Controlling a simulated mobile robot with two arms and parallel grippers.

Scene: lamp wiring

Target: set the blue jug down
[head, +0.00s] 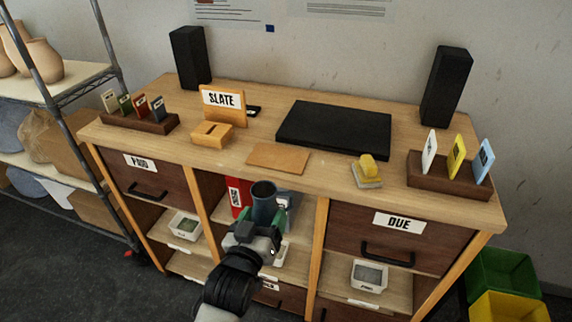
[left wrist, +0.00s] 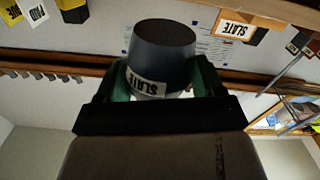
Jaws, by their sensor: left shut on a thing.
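The blue jug (head: 264,207) is in my left gripper (head: 258,232), upright or nearly so, in front of the desk's open middle bay in the head view. In the left wrist view the jug (left wrist: 162,55) sits between the green fingers, with a white label reading SLATE on its side. The left gripper is shut on it. Whether the jug's base touches anything is hidden by the gripper. My right gripper is in neither view.
The desktop holds a SLATE sign (head: 223,98), a wooden slotted box (head: 211,134), a black slab (head: 335,129), a flat wooden plate (head: 278,158), a yellow item (head: 367,169) and card racks. A red object (head: 238,197) stands in the middle bay. Small scale-like devices (head: 369,276) sit on lower shelves.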

